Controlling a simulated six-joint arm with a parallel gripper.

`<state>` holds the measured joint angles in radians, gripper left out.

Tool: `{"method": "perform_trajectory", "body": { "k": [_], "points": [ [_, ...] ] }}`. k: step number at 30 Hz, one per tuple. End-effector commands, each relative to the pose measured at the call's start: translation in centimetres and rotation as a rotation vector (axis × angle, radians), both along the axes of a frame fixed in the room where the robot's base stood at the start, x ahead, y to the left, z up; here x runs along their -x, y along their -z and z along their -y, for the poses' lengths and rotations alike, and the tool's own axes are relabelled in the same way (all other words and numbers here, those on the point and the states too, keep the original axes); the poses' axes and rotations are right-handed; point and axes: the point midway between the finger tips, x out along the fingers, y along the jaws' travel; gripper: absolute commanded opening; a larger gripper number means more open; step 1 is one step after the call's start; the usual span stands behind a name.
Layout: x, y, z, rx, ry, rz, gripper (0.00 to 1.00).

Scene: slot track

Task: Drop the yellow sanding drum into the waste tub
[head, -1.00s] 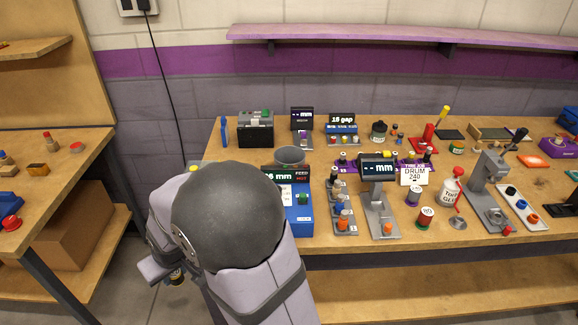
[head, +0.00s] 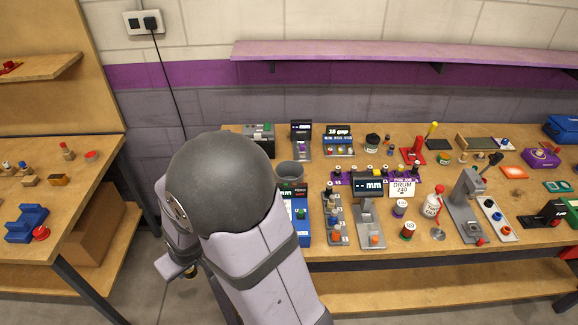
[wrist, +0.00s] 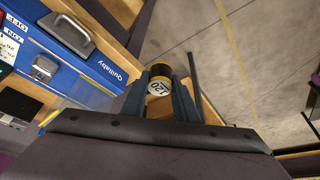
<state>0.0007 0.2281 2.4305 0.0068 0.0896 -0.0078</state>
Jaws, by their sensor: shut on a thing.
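My gripper (wrist: 162,84) is shut on the yellow sanding drum (wrist: 159,89), which shows a black end, a yellow band and a white face marked 120. In the head view my gripper (head: 183,270) hangs low, left of the main bench's front edge and over the floor. The drum is mostly hidden there. A grey round tub (head: 291,172), which looks like the waste tub, stands on the bench behind a blue unit, up and right of my gripper. My arm partly covers the area beside it.
The main bench (head: 480,190) is crowded with gauges, posts, small drums and a white bottle (head: 432,205). A blue drawer unit (wrist: 90,55) is close to my gripper in the wrist view. A second bench (head: 85,195) stands left, with open floor between.

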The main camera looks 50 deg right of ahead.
Motion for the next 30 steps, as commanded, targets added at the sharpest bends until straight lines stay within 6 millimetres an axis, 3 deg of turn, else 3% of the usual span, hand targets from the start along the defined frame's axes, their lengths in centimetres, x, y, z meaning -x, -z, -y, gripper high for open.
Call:
{"method": "perform_trajectory", "body": {
  "k": [1, 6, 17, 23, 30],
  "points": [
    [0.1, -2.2, 0.0, 0.000, 0.000, -0.001, 0.00],
    [0.3, -5.6, 0.0, 0.000, 0.000, -0.001, 0.00],
    [0.2, -10.1, 0.1, 0.000, 0.003, 0.000, 0.00],
    [-3.2, -10.0, 2.4, 0.001, 0.098, 0.002, 0.00],
    [-8.7, -10.7, 7.7, 0.001, 0.275, 0.000, 0.00]
  ]
}}
